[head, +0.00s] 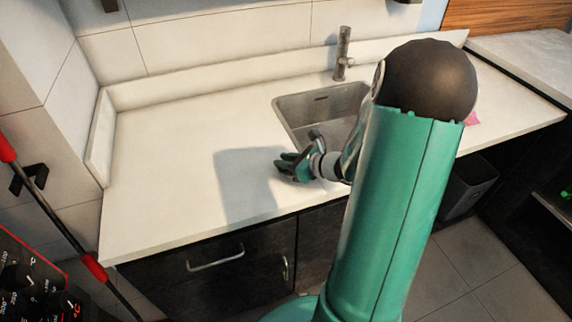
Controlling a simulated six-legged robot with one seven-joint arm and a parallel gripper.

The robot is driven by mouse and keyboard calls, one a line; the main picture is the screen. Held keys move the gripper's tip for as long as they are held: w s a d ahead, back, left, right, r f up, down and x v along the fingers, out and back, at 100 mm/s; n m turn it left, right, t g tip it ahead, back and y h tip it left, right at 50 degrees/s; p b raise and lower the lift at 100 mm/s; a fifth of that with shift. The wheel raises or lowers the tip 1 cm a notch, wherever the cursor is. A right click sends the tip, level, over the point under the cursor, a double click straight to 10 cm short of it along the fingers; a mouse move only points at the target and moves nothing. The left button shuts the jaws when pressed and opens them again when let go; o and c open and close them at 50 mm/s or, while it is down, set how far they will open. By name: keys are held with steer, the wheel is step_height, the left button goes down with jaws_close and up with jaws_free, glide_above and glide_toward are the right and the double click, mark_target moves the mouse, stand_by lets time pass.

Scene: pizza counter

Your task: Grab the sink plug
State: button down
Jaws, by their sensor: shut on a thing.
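My gripper (284,167) is just above the white counter, in front of and left of the sink (322,101). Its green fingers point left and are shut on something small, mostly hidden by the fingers. Its shape is too small to make out, but it fits the sink plug. No other plug shows on the counter or in the visible part of the sink. My arm hides the right part of the basin.
The white counter (180,150) is clear on the left, with a raised edge along the wall. A metal tap (343,55) stands behind the sink. A pink item (472,118) lies right of my arm. Dark drawers (225,265) with a handle are below, and a dark bin (472,186) stands at right.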

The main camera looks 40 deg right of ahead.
steer(key=s+d+r, duration=0.3)
steer(key=s+r, duration=0.8)
steer(key=s, duration=0.2)
steer(key=shift+s+d, duration=0.15)
steer(key=shift+d, duration=0.25)
